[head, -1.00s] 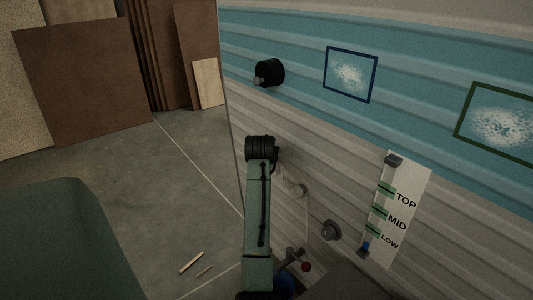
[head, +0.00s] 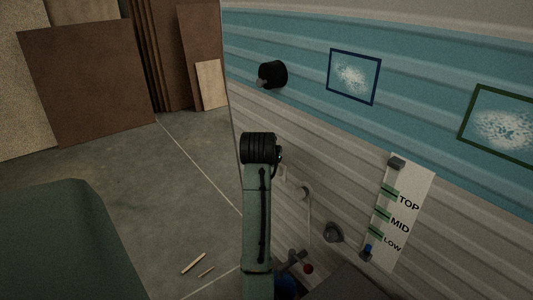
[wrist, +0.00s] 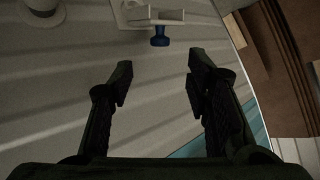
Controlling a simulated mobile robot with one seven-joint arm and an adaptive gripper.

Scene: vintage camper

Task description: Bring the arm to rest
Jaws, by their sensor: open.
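My arm stands upright in the lower middle of the head view, a green link with a black joint on top, close to the camper wall (head: 300,150). My gripper (wrist: 160,82) shows in the wrist view with its two dark fingers apart and nothing between them. A blue knob (wrist: 160,37) on a pale fixture (wrist: 150,14) lies beyond the fingertips, apart from them. In the head view I cannot make out the gripper's fingers.
A white panel marked TOP, MID and LOW (head: 404,215) has a blue slider (head: 367,251) below LOW. Wood strips (head: 194,263) lie on open floor at left.

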